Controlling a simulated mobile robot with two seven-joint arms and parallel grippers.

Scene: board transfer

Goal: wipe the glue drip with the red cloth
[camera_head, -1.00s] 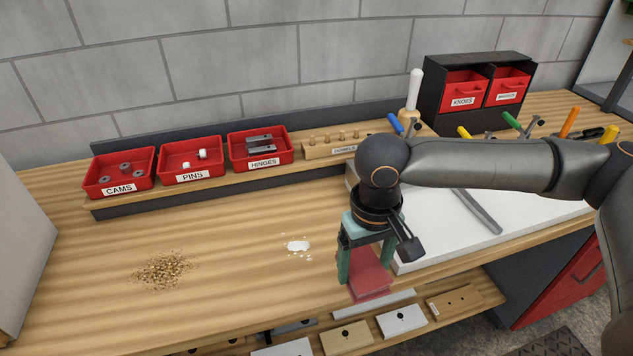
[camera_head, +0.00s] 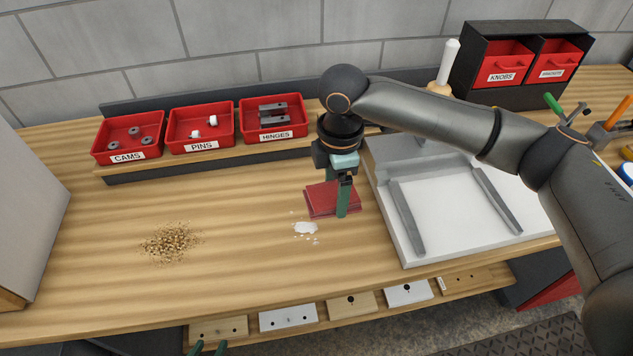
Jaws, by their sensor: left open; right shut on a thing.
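The white glue drip (camera_head: 305,228) is a small splat with specks around it on the wooden bench, left of centre. The red cloth (camera_head: 320,203) is a folded square, held flat just behind and to the right of the drip. My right gripper (camera_head: 338,198) points down and is shut on the cloth. I cannot tell whether the cloth touches the bench. The drip is visible in front of the cloth, and a few specks lie at the cloth's near left. My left gripper (camera_head: 208,347) shows only its green fingertips at the bottom edge, open and empty.
A pile of brown crumbs (camera_head: 170,242) lies to the left. Red bins of cams (camera_head: 128,152), pins and hinges stand on the back ledge. A white tray-like fixture (camera_head: 450,238) with grey rails is on the right. Boards lie on a shelf below the front edge.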

